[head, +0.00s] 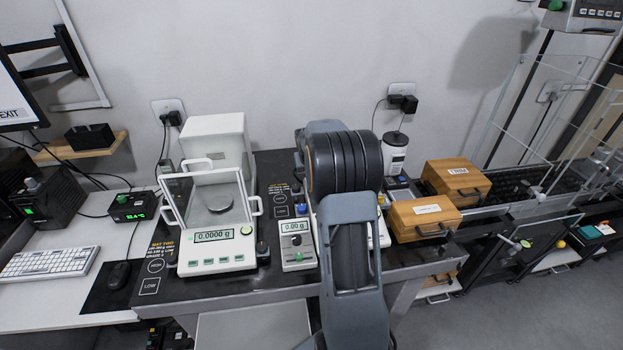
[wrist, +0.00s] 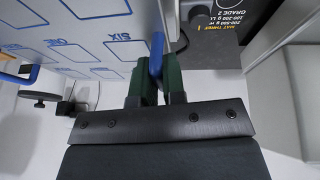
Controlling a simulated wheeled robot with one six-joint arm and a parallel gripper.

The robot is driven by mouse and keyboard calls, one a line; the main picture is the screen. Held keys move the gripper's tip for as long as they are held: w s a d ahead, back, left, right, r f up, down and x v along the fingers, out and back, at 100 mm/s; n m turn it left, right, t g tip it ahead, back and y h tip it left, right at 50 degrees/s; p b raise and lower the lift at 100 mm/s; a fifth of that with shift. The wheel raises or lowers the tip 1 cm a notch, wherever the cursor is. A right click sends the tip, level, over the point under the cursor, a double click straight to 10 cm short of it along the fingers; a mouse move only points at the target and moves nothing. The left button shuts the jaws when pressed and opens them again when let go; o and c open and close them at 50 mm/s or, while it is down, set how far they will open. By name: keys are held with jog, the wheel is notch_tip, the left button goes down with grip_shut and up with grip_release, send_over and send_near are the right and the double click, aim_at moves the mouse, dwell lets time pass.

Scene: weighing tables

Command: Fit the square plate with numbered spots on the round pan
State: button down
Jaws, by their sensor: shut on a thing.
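My gripper (wrist: 158,88) has dark green fingers shut on the blue handle (wrist: 157,55) at the edge of a white square plate (wrist: 88,42). The plate has blue-outlined spots with words such as ONE and SIX, and fills the upper left of the wrist view. Another blue handle (wrist: 22,76) shows at its left. A dark round disc (wrist: 38,95) on a stem shows beyond the plate; I cannot tell whether it is the pan. In the head view, a round pan (head: 220,208) sits inside the glass-sided balance. My arm hides the gripper and plate there.
The white balance (head: 215,262) stands on the dark table, with a small white box (head: 297,258) reading 0.00 to its right. Wooden boxes (head: 424,217) and a white canister (head: 394,155) are right of my arm. A keyboard (head: 48,262) lies left.

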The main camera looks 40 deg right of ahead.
jog(key=shift+w+d+f, duration=0.2)
jog(key=shift+w+f, duration=0.25)
jog(key=shift+f, duration=1.55)
jog(key=c, duration=1.2)
grip_release()
